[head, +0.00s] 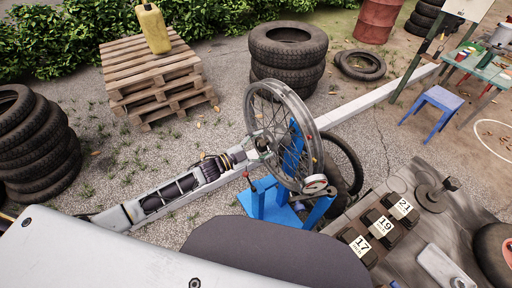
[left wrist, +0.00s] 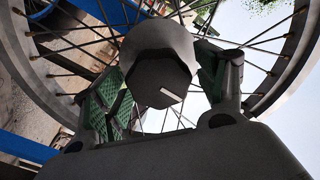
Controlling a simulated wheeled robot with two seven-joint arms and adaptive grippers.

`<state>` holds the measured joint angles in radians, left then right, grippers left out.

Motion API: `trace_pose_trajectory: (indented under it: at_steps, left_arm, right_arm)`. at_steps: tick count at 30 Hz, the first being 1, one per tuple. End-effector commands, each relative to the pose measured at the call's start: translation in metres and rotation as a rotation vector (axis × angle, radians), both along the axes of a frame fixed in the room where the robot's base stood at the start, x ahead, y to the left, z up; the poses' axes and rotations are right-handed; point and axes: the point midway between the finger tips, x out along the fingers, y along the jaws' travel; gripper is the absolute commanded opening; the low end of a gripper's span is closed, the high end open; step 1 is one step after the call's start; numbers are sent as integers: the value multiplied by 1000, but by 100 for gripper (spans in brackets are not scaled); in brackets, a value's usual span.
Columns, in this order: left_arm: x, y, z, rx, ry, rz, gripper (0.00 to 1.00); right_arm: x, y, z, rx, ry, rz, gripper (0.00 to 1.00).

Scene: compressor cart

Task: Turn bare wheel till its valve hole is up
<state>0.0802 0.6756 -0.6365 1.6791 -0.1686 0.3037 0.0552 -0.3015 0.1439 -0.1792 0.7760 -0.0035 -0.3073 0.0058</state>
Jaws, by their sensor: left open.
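The bare spoked wheel (head: 303,112) stands upright on a blue stand (head: 264,203) in the middle of the head view. Its rim (left wrist: 292,65) and spokes fill the left wrist view. My left gripper (head: 263,146) reaches in from the left to the near side of the wheel, close to its middle. In the left wrist view my left gripper (left wrist: 165,80) is open, its green-padded fingers on either side of a grey round part with a dark end, which looks like the hub. I cannot tell whether they touch it. I cannot make out the valve hole. My right gripper is out of view.
A round gauge (head: 315,183) sits at the stand's lower right. A bench (head: 413,237) with numbered blocks (head: 359,246) lies at the lower right. Tire stacks (head: 288,58) and a wooden pallet pile (head: 150,76) stand behind. Gravel is open left of the stand.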

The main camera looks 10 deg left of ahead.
Motion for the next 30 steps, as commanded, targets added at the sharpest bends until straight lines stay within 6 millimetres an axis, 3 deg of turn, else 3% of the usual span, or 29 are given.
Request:
trace_pose_trajectory:
  at_steps: [11, 30]
  left_arm:
    - [-12, 12, -1, 1, 2, 0, 72]
    - [-51, 51, -1, 2, 2, 0, 72]
  right_arm:
    - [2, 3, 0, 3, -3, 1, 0]
    - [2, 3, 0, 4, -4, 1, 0]
